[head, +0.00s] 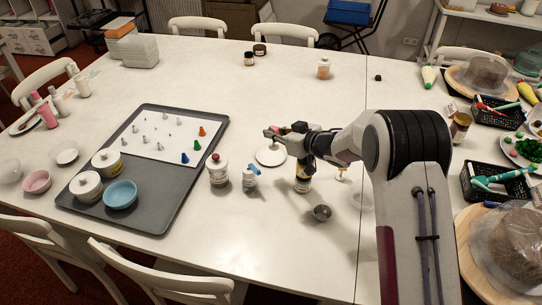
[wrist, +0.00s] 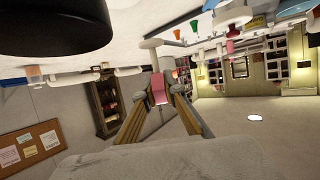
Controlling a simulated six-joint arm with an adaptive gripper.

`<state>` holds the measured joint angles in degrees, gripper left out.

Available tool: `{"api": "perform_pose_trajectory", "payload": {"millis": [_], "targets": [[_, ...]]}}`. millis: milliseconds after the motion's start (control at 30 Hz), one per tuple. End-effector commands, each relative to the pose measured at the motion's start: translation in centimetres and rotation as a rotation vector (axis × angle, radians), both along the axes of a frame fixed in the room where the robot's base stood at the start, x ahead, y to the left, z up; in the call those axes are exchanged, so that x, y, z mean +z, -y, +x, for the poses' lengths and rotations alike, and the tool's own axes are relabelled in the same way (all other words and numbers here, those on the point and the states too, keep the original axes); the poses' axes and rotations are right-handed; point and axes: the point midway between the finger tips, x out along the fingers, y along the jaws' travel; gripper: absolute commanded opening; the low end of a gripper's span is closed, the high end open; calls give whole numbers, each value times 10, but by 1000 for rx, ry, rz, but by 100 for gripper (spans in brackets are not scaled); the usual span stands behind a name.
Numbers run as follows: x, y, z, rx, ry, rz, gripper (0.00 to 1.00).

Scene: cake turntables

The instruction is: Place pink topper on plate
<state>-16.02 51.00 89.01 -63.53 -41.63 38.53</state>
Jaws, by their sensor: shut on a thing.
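My gripper (head: 273,132) reaches in from the right, its fingers pointing left, above the table. In the wrist view my gripper (wrist: 158,90) is shut on the pink topper (wrist: 158,88), which sits between the fingertips. A small white plate (head: 268,158) lies on the table just below the fingers, partly hidden by my gripper. The held topper is above the table, apart from the plate.
A grey tray (head: 150,208) with a white sheet of small nozzles and cones, jars and a blue bowl (head: 120,194) is at left. A red-topped jar (head: 217,170), a blue-topped bottle (head: 250,181) and a dark cup (head: 322,212) stand nearby. The table's back middle is mostly clear.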

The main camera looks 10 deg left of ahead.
Motion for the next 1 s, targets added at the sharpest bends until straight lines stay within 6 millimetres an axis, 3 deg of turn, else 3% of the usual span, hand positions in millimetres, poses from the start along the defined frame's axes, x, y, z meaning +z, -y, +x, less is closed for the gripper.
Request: {"api": "perform_pose_trajectory", "payload": {"millis": [200, 400, 1000], "targets": [[5, -3, 34, -142, -1, 0, 0], [7, -3, 53, -237, -1, -1, 0], [2, -7, 80, -421, 0, 0, 0]]}}
